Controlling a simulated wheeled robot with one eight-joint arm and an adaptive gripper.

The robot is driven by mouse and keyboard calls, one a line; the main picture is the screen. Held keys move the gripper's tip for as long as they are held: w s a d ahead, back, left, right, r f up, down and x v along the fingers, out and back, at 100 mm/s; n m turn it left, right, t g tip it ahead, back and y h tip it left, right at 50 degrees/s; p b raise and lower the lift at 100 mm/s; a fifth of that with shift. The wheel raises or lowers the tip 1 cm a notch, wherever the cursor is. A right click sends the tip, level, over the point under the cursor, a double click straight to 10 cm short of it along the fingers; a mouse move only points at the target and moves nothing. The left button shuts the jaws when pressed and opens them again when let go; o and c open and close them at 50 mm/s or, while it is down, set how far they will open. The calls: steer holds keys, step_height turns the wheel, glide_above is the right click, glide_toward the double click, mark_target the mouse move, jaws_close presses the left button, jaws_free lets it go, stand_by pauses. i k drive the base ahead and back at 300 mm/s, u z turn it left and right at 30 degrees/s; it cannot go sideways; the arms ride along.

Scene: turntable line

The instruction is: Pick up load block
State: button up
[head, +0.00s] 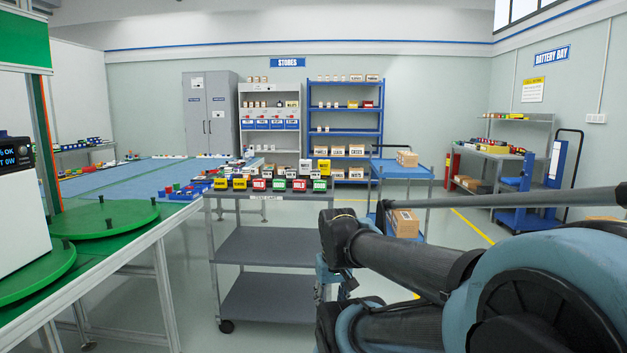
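A row of small coloured blocks with white label faces stands on the top shelf of a grey cart (300,198) in the middle. From left to right they include yellow blocks (221,184), a red block (260,185), a green block (279,185), another red block (299,185) and another green block (319,185). A yellow block (323,167) sits higher behind the row. The labels are too small to tell surely which is the load block. My folded arm fills the lower right, right of the cart; my gripper cannot be made out.
A green turntable (105,218) and a white machine (20,165) stand on a bench at the left. A blue trolley (403,172) with cartons is behind the cart at right. Shelves line the back wall. A blue-topped table (130,178) lies behind left.

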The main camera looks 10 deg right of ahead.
mark_target(291, 174)
steer(key=k, duration=1.3)
steer(key=z, duration=0.35)
steer(key=i, duration=0.7)
steer(key=z, duration=0.65)
steer(key=i, duration=1.1)
steer(key=u, duration=0.45)
steer(key=i, duration=1.35)
steer(key=u, duration=0.7)
